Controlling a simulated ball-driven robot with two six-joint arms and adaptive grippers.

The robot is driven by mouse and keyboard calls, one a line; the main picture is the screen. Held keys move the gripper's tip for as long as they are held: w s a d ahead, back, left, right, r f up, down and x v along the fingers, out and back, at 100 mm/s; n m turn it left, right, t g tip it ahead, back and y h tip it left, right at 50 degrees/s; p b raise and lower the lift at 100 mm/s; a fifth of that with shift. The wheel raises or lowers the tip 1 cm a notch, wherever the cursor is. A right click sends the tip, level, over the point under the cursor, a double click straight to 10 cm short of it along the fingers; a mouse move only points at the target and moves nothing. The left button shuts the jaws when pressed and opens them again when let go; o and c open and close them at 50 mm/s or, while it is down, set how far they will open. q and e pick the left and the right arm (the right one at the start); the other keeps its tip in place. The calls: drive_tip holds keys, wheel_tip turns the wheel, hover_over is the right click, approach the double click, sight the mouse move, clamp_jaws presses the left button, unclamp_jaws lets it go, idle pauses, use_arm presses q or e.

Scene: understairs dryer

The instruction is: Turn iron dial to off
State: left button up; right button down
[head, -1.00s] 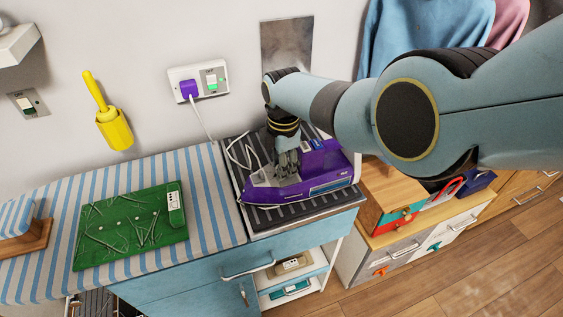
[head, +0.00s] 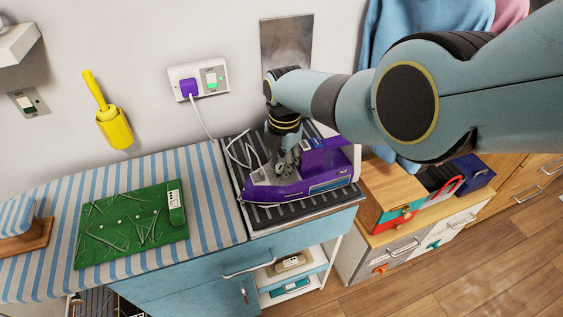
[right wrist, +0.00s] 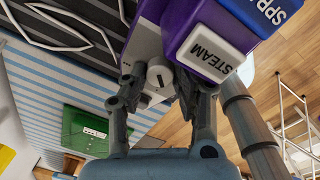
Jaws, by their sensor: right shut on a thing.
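The purple and grey iron (head: 318,188) lies on the black ribbed mat on the blue cabinet. My right gripper (head: 287,165) reaches down onto the iron from above. In the right wrist view its two fingers (right wrist: 158,92) stand on either side of the dial, shut on it. The dial's markings cannot be read. My left gripper is not in view.
The iron's white cord runs up to a purple plug (head: 189,88) in the wall socket. A green board (head: 130,225) lies on the striped cloth at left. A wooden box (head: 392,190) stands close to the right of the iron.

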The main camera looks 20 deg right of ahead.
drive_tip(key=c, duration=1.3)
unclamp_jaws()
drive_tip(key=shift+w+r, duration=0.1)
drive_tip(key=r, duration=1.1)
drive_tip(key=shift+s+d+r, duration=0.15)
drive_tip(key=shift+s+r, duration=0.15)
drive_tip(key=shift+r, duration=0.1)
